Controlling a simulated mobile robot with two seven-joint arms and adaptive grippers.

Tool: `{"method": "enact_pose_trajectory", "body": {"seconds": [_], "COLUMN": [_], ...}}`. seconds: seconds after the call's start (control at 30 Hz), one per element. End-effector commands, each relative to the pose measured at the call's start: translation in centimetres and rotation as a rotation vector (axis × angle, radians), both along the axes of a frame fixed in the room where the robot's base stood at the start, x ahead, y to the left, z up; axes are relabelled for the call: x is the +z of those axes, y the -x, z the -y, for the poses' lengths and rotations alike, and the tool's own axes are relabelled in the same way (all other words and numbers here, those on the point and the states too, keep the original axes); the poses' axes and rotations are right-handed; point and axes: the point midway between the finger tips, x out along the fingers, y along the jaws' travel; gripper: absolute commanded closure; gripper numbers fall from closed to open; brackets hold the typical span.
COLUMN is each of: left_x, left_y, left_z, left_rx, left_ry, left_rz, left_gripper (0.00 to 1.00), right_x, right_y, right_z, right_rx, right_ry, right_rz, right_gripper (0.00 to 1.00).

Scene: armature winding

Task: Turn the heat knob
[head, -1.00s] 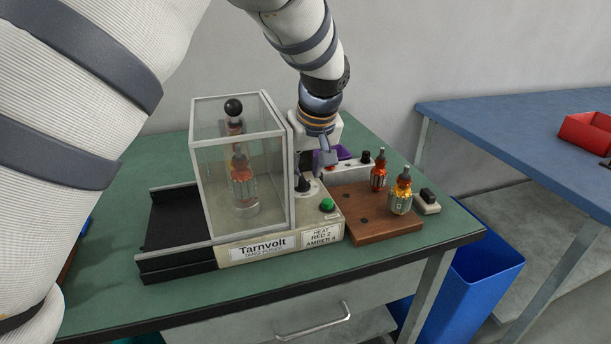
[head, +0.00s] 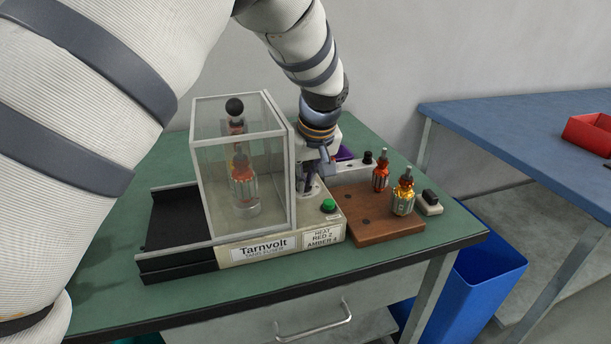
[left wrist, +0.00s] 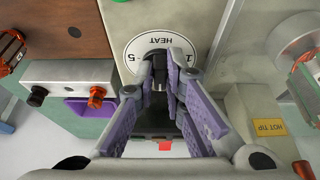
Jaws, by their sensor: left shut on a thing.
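The Tarnvolt machine (head: 228,254) stands on the green bench. Its round white HEAT dial (left wrist: 143,45) shows a 5 and a 1 in the left wrist view. My left gripper (left wrist: 161,80) is shut on the dark heat knob (left wrist: 160,62) in the middle of that dial. In the head view my left gripper (head: 311,180) points down beside the clear guard and mostly hides the knob. A label (head: 321,238) on the front reads HEAT, RED 2, AMBER 4. The knob's exact setting cannot be read. My right gripper is not in view.
The clear guard (head: 215,150) stands close left of my gripper, with an orange-red armature (head: 243,180) inside. A green button (head: 328,206) is just in front. A wooden block (head: 375,228) at right bears a red armature (head: 380,178) and an amber one (head: 403,197).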

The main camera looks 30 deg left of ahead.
Motion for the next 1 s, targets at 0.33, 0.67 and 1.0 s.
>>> {"method": "enact_pose_trajectory", "body": {"seconds": [0.33, 0.67, 1.0], "left_x": [-0.3, -0.6, -0.5], "left_y": [-0.4, -0.8, -1.1], "left_z": [0.2, 0.3, 0.3], "left_rx": [0.215, 0.51, 0.735], "left_ry": [-0.004, -0.004, -0.002], "left_rz": [-0.003, -0.007, -0.005], "left_gripper": [1.0, 1.0, 1.0], "right_x": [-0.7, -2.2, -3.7], "right_y": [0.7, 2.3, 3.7], "right_z": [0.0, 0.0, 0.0], "right_rx": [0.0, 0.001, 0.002], "right_ry": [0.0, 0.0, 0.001], "right_rz": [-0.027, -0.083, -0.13], "right_gripper": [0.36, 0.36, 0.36]}}
